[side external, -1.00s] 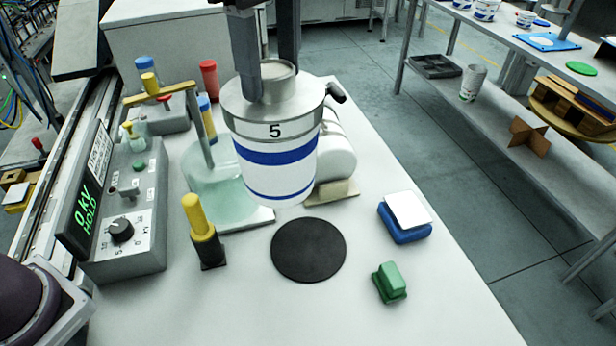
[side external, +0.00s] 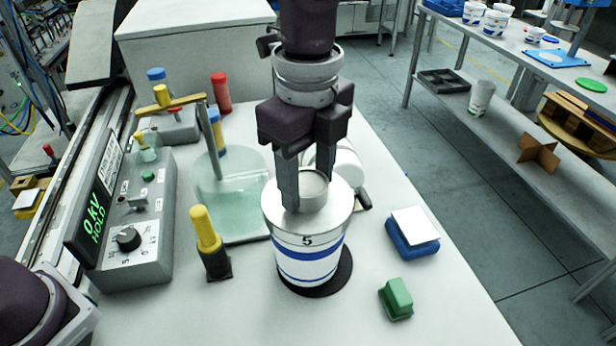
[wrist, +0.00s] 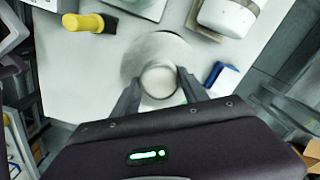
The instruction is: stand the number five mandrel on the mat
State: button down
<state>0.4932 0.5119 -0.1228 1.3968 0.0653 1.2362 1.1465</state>
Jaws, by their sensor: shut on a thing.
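The number five mandrel (side external: 306,259) is a white tapered cup shape with blue bands, a silver top and a "5" on its side. It is upright over the round black mat (side external: 338,282), which shows around its base at the front and right. Whether its base touches the mat is hard to tell. My gripper (side external: 304,196) points down and is shut on the knob on the mandrel's top.
A yellow-handled tool (side external: 208,238) stands left of the mandrel. A blue block with a white top (side external: 412,232) and a green block (side external: 396,298) lie to the right. Another white cylinder (side external: 348,166) lies behind.

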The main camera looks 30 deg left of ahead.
jog(key=shift+f, duration=0.15)
jog(key=c, duration=0.6)
grip_release()
notch_tip(320, 180, up, 11)
jog(key=s+a+r+n+t, duration=0.1)
jog(key=s+a+r+n, duration=0.1)
jog(key=a+r+n, duration=0.3)
jog(key=s+a+f+n+t, duration=0.2)
jog(key=s+a+n, duration=0.35)
jog(key=a, duration=0.45)
jog(key=s+a+f+n+t, duration=0.2)
jog(key=s+a+f+n, duration=0.5)
jog(key=s, duration=0.4)
jog(key=f+n, duration=0.1)
jog(key=n, duration=0.1)
jog(key=shift+f+n+t, duration=0.3)
jog(key=shift+f+n, duration=0.05)
jog(key=shift+f, duration=0.05)
